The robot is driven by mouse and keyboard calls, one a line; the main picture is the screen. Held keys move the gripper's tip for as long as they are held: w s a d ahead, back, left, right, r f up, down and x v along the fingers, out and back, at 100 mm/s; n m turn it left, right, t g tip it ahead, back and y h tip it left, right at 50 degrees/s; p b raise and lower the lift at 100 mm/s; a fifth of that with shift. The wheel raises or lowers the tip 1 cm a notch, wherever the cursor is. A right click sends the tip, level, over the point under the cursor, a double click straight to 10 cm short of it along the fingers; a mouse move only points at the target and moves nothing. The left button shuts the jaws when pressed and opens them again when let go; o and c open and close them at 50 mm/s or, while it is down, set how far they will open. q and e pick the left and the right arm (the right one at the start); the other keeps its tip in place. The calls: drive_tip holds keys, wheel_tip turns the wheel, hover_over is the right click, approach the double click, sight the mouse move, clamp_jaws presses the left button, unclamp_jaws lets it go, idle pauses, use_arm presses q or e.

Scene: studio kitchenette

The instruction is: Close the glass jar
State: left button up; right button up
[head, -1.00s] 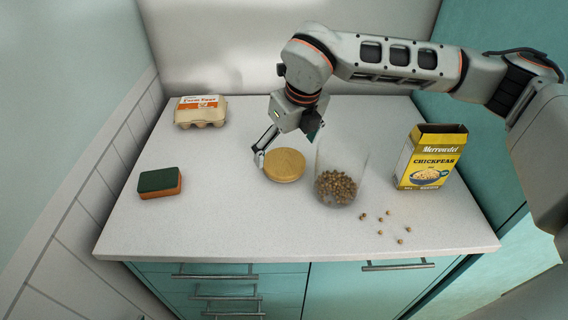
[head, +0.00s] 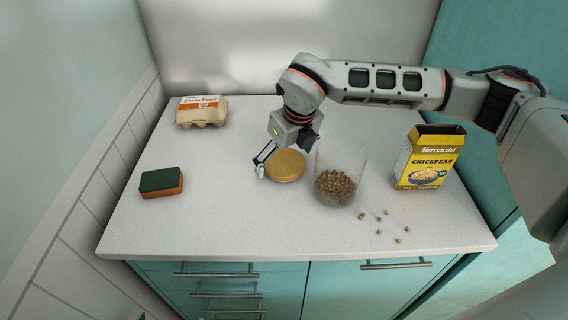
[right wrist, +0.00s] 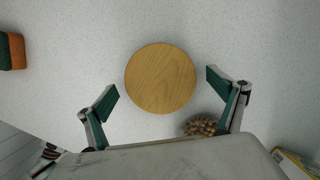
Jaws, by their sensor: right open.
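The glass jar (head: 340,180) stands upright and uncovered on the counter, with chickpeas (head: 335,186) in its lower part. The round wooden lid (head: 286,167) lies flat on the counter just left of the jar. My right gripper (head: 284,166) is open above the lid, empty. In the right wrist view the lid (right wrist: 160,78) lies ahead of and between the two open fingers (right wrist: 163,88), with the jar's chickpeas (right wrist: 200,126) partly hidden near the right finger. My left gripper is in neither view.
An open chickpea box (head: 424,160) stands right of the jar, with several loose chickpeas (head: 380,231) in front of it. An egg carton (head: 201,111) is at the back left and a green-orange sponge (head: 161,182) at the left. The front middle of the counter (head: 240,225) is clear.

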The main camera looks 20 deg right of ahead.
sight(285, 162)
drive_tip(key=c, duration=1.2)
wheel_tip(285, 162, up, 20)
drive_tip(key=shift+r+b, duration=0.1)
drive_tip(key=shift+b, duration=0.4)
